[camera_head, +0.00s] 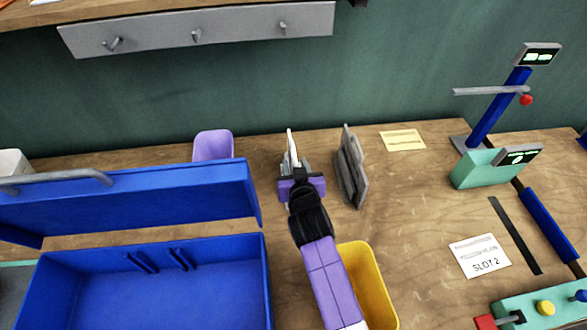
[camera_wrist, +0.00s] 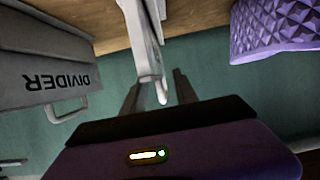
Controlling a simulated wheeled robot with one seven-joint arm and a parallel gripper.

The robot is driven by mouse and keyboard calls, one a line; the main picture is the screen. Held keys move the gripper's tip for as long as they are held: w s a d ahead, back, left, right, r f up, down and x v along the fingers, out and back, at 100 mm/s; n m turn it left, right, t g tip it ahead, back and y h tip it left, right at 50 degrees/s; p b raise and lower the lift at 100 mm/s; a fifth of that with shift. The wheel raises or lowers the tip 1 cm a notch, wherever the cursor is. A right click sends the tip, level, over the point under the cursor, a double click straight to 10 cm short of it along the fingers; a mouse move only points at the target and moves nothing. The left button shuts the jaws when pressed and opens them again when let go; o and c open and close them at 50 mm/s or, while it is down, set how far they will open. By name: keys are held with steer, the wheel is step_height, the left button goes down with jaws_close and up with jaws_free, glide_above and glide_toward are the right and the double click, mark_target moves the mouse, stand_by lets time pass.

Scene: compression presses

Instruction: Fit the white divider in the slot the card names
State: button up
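The white divider (camera_head: 291,146) stands upright on the table, and its edge also shows in the wrist view (camera_wrist: 147,45). My gripper (camera_head: 297,170) is at it, with fingers apart on either side of the white piece in the wrist view (camera_wrist: 158,88); green wall shows in the gaps. The open blue case (camera_head: 268,285) lies at lower left, with two short blue ribs (camera_head: 140,262) on its inner back wall. A white card (camera_head: 480,256) at right reads "SLOT 2"; its smaller print is unreadable. My arm hides part of the divider's base.
A grey panel-like piece (camera_head: 352,170) stands close right of my gripper; a grey surface labelled DIVIDER (camera_wrist: 45,75) shows in the wrist view. A purple bin (camera_head: 213,146), raised blue lid (camera_head: 130,205) and yellow bin (camera_head: 368,280) are nearby. A blue post (camera_head: 500,108) stands at right.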

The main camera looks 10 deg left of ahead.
steer(key=shift+x, duration=1.3)
steer(key=shift+c, duration=0.4)
jaws_close()
steer(key=shift+r, duration=0.1)
